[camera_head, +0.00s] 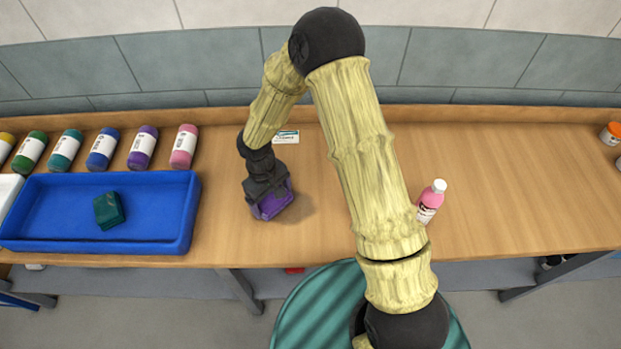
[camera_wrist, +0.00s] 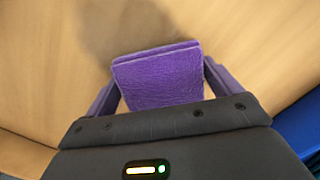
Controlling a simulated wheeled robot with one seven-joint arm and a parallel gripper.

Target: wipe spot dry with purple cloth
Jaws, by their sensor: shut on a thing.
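My gripper (camera_head: 272,196) is shut on the folded purple cloth (camera_head: 272,206), low at the wooden counter (camera_head: 480,160). In the wrist view the cloth (camera_wrist: 160,75) sits between my gripper's two purple fingers (camera_wrist: 160,90). A darker patch, the spot (camera_wrist: 125,30), shows on the wood just beyond the cloth. In the head view the darker area (camera_head: 305,205) lies right of my gripper, and I cannot tell there how much of it is shadow. Whether the cloth touches the counter is unclear.
A pink bottle with a white cap (camera_head: 431,201) stands right of my arm. A small card (camera_head: 286,137) is behind my gripper.

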